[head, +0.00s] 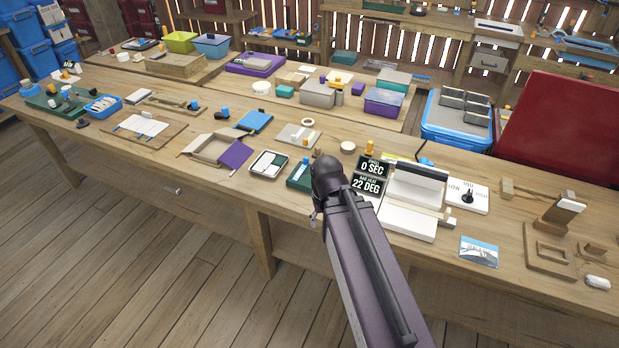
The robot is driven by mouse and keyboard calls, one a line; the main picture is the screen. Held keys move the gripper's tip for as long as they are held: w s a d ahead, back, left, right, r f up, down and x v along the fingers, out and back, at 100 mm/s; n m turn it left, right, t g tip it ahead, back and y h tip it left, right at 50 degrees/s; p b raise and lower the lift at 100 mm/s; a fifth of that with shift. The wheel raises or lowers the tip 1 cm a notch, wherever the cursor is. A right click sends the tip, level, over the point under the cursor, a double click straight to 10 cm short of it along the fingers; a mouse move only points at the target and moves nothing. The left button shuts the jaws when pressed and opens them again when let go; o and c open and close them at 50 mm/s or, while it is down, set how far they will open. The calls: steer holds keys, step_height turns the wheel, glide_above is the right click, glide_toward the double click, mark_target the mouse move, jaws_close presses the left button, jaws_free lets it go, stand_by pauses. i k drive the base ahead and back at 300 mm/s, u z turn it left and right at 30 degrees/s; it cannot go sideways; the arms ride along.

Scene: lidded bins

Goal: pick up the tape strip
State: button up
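I cannot pick out the tape strip with certainty. A thin yellow strip (393,157) lies behind the black display signs, partly hidden, and may be it. A pale ring (308,122), like a tape roll, lies on a grey board farther back. My arm reaches in from the bottom right, and my gripper (315,216) is at its end, over the front edge of the bench. The wrist hides most of the gripper, so its fingers and anything between them cannot be made out.
The wooden bench (100,108) is crowded with small boxes and trays. A white open-lidded box (408,221) stands right of my arm, beside a switch panel (468,196). A picture card (479,251) lies near the front edge. A large red panel (560,130) rises at right.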

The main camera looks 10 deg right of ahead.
mark_target(294, 138)
steer(key=u, duration=0.15)
steer(key=i, duration=1.1)
steer(key=z, duration=0.2)
